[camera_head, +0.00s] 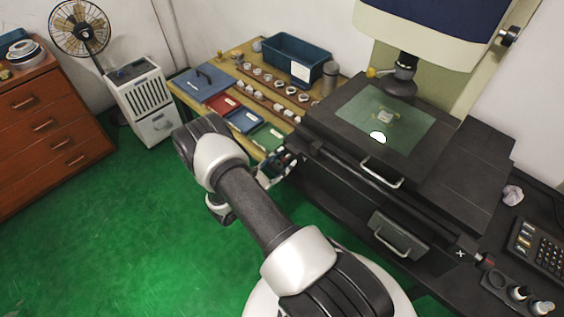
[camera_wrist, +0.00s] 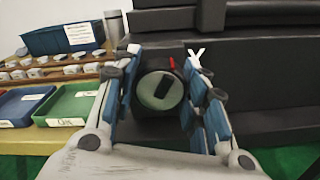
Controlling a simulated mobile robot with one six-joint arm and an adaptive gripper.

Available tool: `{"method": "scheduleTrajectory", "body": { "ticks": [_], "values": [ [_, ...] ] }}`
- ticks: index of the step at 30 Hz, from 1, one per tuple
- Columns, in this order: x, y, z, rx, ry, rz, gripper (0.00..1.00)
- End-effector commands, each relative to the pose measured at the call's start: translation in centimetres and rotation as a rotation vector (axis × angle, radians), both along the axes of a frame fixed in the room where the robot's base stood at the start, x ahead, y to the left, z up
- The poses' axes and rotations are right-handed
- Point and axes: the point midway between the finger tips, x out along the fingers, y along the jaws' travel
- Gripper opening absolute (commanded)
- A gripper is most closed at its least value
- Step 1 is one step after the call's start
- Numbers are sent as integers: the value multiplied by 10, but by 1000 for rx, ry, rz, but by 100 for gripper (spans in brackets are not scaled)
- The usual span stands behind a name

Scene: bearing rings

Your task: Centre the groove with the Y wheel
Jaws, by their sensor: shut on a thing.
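The Y wheel (camera_wrist: 150,92) is a dark round knob with a pale green face, a black bar on it and a red mark at its top. A white Y (camera_wrist: 196,53) is on the dark machine body beside it. My gripper (camera_wrist: 164,62) has its blue-padded fingers on both sides of the wheel and is shut on it. In the head view my gripper (camera_head: 279,168) is at the left end of the measuring machine; the wheel is mostly hidden there. A small ring (camera_head: 385,116) sits on the green glass stage (camera_head: 412,122). Its groove is too small to make out.
The machine's optical head (camera_head: 403,75) hangs over the stage. A workbench (camera_head: 188,97) with colored trays, rings and a blue bin (camera_head: 292,63) stands to the left. An X-marked wheel (camera_head: 485,261) and keypad (camera_head: 540,245) are at right. Green floor is clear.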

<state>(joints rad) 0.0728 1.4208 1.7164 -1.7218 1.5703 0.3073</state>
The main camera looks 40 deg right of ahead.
Motion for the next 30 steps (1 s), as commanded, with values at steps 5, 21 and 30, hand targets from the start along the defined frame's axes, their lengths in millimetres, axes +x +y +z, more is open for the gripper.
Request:
{"method": "scheduleTrajectory", "body": {
  "ticks": [5, 21, 30],
  "values": [
    [0, 0, 0, 0, -4, 0, 16],
    [0, 0, 0, 0, -3, 0, 61],
    [0, 2, 0, 0, -3, 1, 61]
  ]
}}
